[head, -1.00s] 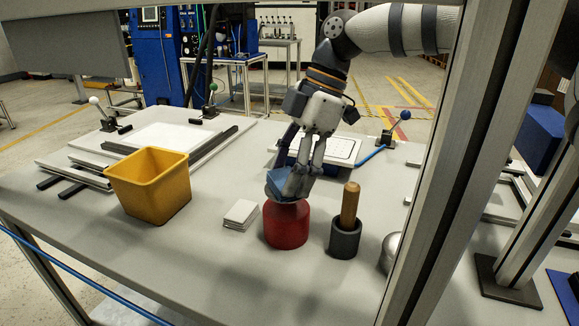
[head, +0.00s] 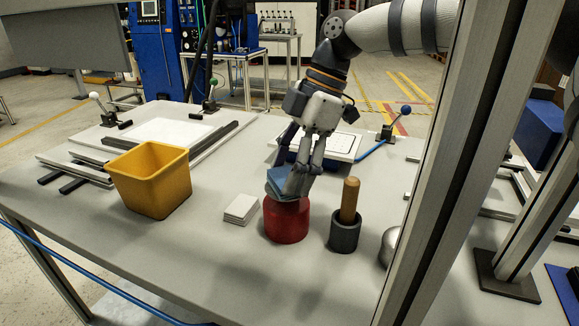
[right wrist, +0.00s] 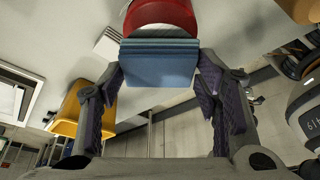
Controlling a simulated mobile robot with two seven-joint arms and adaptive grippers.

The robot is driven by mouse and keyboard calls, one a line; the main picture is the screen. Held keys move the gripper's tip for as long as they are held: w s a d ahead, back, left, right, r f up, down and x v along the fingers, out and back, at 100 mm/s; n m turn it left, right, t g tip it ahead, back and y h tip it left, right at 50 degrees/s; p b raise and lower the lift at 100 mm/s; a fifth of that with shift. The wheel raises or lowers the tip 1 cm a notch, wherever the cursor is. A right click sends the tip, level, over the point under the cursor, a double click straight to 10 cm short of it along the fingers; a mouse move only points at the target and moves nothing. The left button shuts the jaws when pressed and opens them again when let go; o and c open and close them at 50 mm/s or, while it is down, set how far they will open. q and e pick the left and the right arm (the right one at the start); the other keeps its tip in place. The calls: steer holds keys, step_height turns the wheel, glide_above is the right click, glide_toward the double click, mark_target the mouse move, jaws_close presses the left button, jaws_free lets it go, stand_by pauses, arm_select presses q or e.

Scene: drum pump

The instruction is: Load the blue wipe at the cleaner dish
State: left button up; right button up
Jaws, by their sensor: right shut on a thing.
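The blue wipe (head: 281,182) is a folded pad held in my right gripper (head: 303,180), which points down over the red cleaner dish (head: 287,222). In the right wrist view the wipe (right wrist: 158,66) sits between the two fingers of the gripper (right wrist: 158,85), and the dish (right wrist: 160,14) shows just beyond it. The wipe is at the top of the dish; the fingers hide part of the dish top, so I cannot tell how firmly it presses there. My left gripper is not in view.
A yellow bin (head: 152,182) stands to the left. A stack of white pads (head: 241,209) lies left of the dish. A dark cup with a wooden-handled tool (head: 346,222) stands close on the right. A grey post (head: 430,200) rises at the right front.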

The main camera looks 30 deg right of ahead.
steer(key=shift+r, duration=3.5)
